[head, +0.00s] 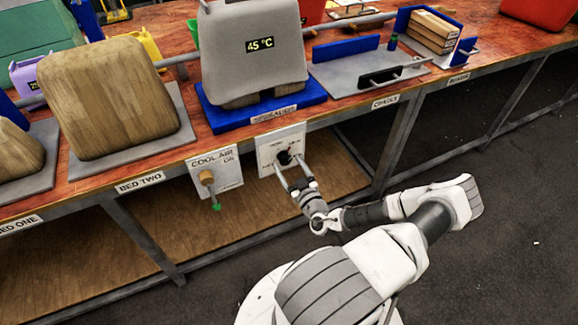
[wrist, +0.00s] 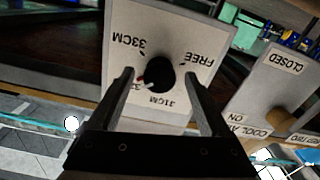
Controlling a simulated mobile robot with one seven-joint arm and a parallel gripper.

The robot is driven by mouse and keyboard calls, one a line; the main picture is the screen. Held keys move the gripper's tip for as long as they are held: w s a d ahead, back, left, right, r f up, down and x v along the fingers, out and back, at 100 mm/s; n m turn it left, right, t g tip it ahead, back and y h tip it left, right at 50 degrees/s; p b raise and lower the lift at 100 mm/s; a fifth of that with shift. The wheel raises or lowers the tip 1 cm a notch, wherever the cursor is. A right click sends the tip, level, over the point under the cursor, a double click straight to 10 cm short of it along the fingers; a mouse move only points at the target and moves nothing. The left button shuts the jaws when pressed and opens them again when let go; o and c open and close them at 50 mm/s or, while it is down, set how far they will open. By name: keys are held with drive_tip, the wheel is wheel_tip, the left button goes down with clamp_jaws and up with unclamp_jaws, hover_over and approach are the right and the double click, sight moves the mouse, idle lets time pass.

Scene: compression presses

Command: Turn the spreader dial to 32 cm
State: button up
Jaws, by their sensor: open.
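The spreader dial (head: 284,157) is a black round knob on a white panel (head: 268,143) under the table edge, below the SPREADER label. In the wrist view the dial (wrist: 160,73) appears upside down, with marks 33CM, FREE and 31CM around it. Another mark, starting with 3, is partly hidden near the left finger. A pale pointer with a reddish spot shows at the knob's lower left, near that mark; its exact reading is unclear. My gripper (head: 288,163) is open, its fingers (wrist: 160,78) on either side of the knob. Contact cannot be told.
A COOL AIR panel (head: 214,172) with a tan knob is left of the dial panel. Above, a grey press form (head: 254,50) showing 45 °C stands on a blue base (head: 225,117). A lower wooden shelf (head: 230,225) runs beneath the table.

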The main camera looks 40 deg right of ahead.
drive_tip(key=v, duration=0.7)
drive_tip(key=shift+s+p, duration=0.25)
drive_tip(key=shift+p, duration=0.05)
drive_tip(key=shift+a, duration=0.1)
